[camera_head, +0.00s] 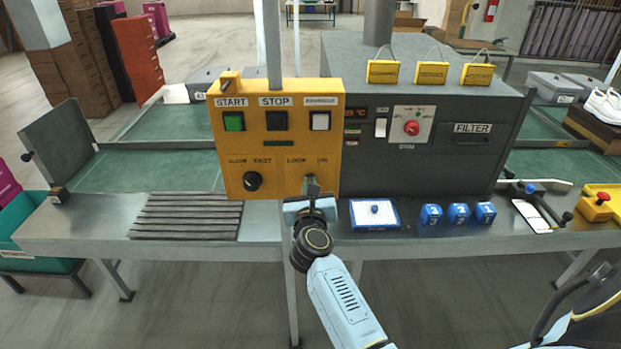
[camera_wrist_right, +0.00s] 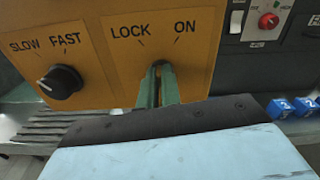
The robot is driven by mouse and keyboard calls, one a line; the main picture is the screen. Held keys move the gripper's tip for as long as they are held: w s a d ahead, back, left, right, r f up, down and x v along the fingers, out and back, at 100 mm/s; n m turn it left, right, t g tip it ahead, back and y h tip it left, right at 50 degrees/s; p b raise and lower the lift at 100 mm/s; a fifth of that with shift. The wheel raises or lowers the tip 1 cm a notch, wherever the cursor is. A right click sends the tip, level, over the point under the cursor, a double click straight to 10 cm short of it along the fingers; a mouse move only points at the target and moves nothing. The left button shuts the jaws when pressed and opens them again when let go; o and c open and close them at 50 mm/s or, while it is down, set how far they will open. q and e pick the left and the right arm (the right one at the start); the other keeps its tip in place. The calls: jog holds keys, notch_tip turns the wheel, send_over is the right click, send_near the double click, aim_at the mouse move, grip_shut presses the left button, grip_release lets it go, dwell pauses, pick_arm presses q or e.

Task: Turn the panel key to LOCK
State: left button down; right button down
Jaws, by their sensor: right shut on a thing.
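The yellow control panel (camera_head: 281,133) stands on the steel bench and has a key switch at its lower right, under the words LOCK and ON. My right gripper (camera_head: 312,187) reaches up to this switch from below. In the right wrist view its two greenish fingers (camera_wrist_right: 158,88) are closed around the panel key (camera_wrist_right: 160,65), which is mostly hidden between them. The word LOCK is on the left and ON on the right above the key. Which mark the key points to, I cannot tell. My left gripper is not in view.
A black SLOW/FAST knob (camera_wrist_right: 61,81) sits left of the key. Above are a green START button (camera_head: 233,121) and a STOP button (camera_head: 277,120). A white-and-blue tray (camera_head: 361,222) and several blue blocks (camera_head: 431,214) lie on the bench to the right.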

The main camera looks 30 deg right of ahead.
jog(key=shift+a+f+n+p, duration=0.15)
jog(key=shift+n+p, duration=1.3)
jog(key=shift+n, duration=1.35)
jog(key=c, duration=1.6)
grip_release()
jog(key=v, duration=1.3)
jog(key=shift+s+b, duration=0.15)
jog(key=shift+b, duration=0.25)
jog(key=shift+a, duration=0.1)
